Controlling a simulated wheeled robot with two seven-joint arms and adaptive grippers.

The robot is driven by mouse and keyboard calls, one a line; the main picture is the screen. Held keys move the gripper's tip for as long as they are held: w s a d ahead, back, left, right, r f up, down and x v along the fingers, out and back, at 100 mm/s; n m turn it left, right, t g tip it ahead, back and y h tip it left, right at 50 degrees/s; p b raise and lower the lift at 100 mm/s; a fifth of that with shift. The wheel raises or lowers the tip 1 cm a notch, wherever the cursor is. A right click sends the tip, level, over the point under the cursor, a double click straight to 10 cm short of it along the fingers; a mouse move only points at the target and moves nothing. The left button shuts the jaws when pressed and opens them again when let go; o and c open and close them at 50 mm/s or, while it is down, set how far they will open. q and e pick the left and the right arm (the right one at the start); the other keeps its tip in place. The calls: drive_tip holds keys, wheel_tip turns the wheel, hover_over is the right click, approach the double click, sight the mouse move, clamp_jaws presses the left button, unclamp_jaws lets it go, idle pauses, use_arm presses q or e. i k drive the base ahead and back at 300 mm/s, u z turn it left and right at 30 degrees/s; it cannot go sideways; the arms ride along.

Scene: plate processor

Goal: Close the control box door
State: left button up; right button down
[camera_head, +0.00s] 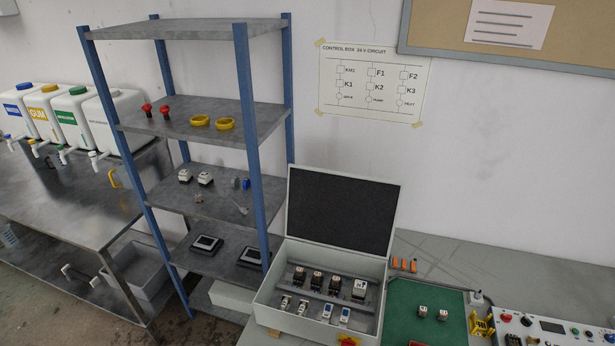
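The control box (265,314) is a light grey metal case on the workbench at the lower middle of the head view. Its door (341,211) stands open, raised at the back edge, with its dark inner face towards me. Inside the box are dark relays (316,279) in a back row and several white modules (327,311) in a front row. A red and yellow switch (348,341) shows at the box's front edge, partly cut off by the picture's edge. Neither of my grippers is in view.
A shelf rack with blue posts (255,150) stands left of the box, close to it. A green mat (425,318) with small parts and a control panel (550,327) lie to the right. A circuit sheet (372,85) hangs on the wall.

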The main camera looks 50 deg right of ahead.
sight(352, 213)
drive_tip(key=u, duration=1.05)
drive_tip(key=k, duration=1.2)
drive_tip(key=z, duration=1.7)
